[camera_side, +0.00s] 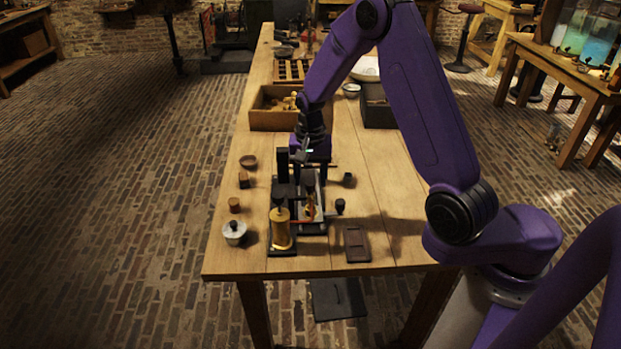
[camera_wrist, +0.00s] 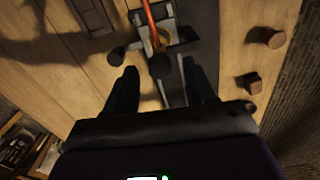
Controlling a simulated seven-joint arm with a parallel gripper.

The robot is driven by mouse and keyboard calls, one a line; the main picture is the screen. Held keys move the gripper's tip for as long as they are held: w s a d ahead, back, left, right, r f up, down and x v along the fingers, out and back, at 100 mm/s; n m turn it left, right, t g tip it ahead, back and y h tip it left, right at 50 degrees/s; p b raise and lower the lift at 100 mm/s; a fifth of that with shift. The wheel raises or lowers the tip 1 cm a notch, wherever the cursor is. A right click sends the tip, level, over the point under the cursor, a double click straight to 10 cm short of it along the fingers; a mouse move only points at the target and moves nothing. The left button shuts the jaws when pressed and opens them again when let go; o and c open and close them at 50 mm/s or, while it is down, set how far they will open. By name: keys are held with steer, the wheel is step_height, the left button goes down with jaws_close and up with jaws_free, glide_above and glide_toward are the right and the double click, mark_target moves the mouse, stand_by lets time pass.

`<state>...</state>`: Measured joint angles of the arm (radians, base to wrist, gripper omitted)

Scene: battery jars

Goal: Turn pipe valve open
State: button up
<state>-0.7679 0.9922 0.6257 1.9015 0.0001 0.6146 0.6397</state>
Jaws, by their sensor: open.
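A small apparatus of dark and metal parts stands mid-table, with a brass cylinder (camera_side: 281,228) at its near left and an orange-and-brass piece (camera_side: 310,207) in its middle. In the wrist view an orange rod (camera_wrist: 149,14) leads to a dark round knob (camera_wrist: 160,66). Another dark knob (camera_wrist: 116,56) sits to its left. I cannot tell for certain which part is the pipe valve. My gripper (camera_side: 311,175) points down over the far part of the apparatus. In the wrist view my gripper (camera_wrist: 163,78) is open, its fingers apart on either side of the dark knob, holding nothing visible.
A wooden box (camera_side: 270,121) and a dark box (camera_side: 378,117) stand behind. A lidded pale pot (camera_side: 234,231), a small wooden cylinder (camera_side: 234,205) and other small pieces line the left. A brown flat plate (camera_side: 357,244) lies at the near right. The table's right side is mostly clear.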

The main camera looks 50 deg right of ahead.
steer(key=shift+f, duration=0.5)
jaws_close()
steer(key=shift+m, duration=0.7)
jaws_free()
steer(key=shift+r, duration=0.1)
